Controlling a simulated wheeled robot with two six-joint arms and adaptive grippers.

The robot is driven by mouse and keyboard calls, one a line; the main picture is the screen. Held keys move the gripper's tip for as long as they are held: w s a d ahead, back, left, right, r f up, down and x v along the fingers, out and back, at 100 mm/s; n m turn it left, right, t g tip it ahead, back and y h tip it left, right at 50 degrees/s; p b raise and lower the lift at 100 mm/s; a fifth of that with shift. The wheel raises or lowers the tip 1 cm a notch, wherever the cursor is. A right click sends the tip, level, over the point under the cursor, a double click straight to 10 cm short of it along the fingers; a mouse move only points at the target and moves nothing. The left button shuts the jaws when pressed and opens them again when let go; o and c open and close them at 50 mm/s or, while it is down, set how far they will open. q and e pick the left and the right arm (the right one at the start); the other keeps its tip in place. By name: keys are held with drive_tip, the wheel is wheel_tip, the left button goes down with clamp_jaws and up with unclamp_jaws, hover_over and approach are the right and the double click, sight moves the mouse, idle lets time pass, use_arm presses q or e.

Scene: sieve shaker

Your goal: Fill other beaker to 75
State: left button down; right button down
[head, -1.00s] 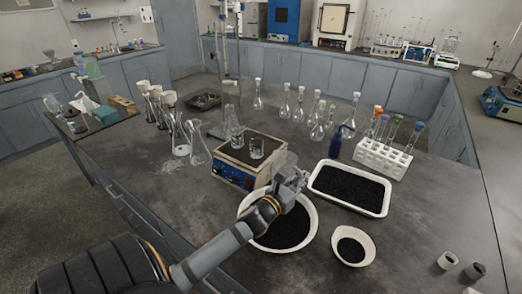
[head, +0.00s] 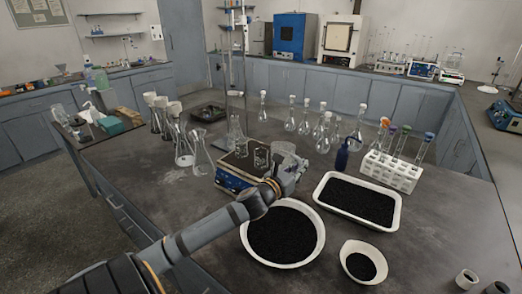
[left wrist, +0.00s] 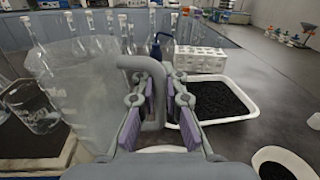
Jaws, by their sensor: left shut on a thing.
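My left gripper (head: 294,170) is shut on the grey handle of a translucent jug (head: 283,150). In the left wrist view, the gripper's purple pads (left wrist: 160,100) flank the handle and the jug (left wrist: 85,85) hangs to the left. I cannot tell what the jug holds. A glass beaker (head: 261,158) stands on the blue-fronted device (head: 234,180), close to the left of the jug. Another glass piece (head: 241,148) stands behind it. One beaker shows in the left wrist view (left wrist: 38,112), partly behind the jug. My right gripper is not in view.
A round white bowl (head: 318,245) of black grains lies below my left arm. A white tray (head: 398,212) and a small bowl (head: 350,270) also hold black grains. A blue bottle (head: 342,158), a test-tube rack (head: 392,170) and several flasks (head: 290,122) stand behind.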

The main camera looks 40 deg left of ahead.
sight(287, 144)
use_arm(q)
drive_tip(key=r+p, duration=0.1)
drive_tip(key=a+r+n+p, duration=0.1)
drive_tip(key=shift+w+p, duration=0.1)
drive_tip(key=shift+p, duration=0.2)
drive_tip(key=a+r+n+p, duration=0.1)
drive_tip(key=n+p, duration=0.1)
drive_tip(key=p, duration=0.1)
drive_tip(key=shift+w+a+r+g, duration=0.1)
drive_tip(key=shift+a+r+g, duration=0.15)
drive_tip(key=shift+a+g, duration=0.1)
drive_tip(key=a+n+p, duration=0.1)
drive_tip(key=p, duration=0.1)
drive_tip(key=a+r+n+p, duration=0.1)
drive_tip(key=shift+w+p, duration=0.2)
drive_tip(key=shift+p, duration=0.2)
drive_tip(key=shift+w+a+r+n+h+p, duration=0.1)
drive_tip(key=shift+a+n+h+p, duration=0.05)
drive_tip(key=shift+a+n+p, duration=0.3)
drive_tip(key=shift+w+a+r+n+h+p, duration=0.15)
drive_tip(key=shift+a+n+p, duration=0.1)
drive_tip(key=shift+a+p, duration=0.25)
drive_tip(key=shift+a+r+n+g+p, duration=0.35)
drive_tip(key=shift+a+r+n+p, duration=0.45)
drive_tip(key=shift+n, duration=0.1)
drive_tip(key=shift+w, duration=0.1)
drive_tip(key=shift+a+r+n, duration=0.2)
drive_tip(key=shift+n, duration=0.1)
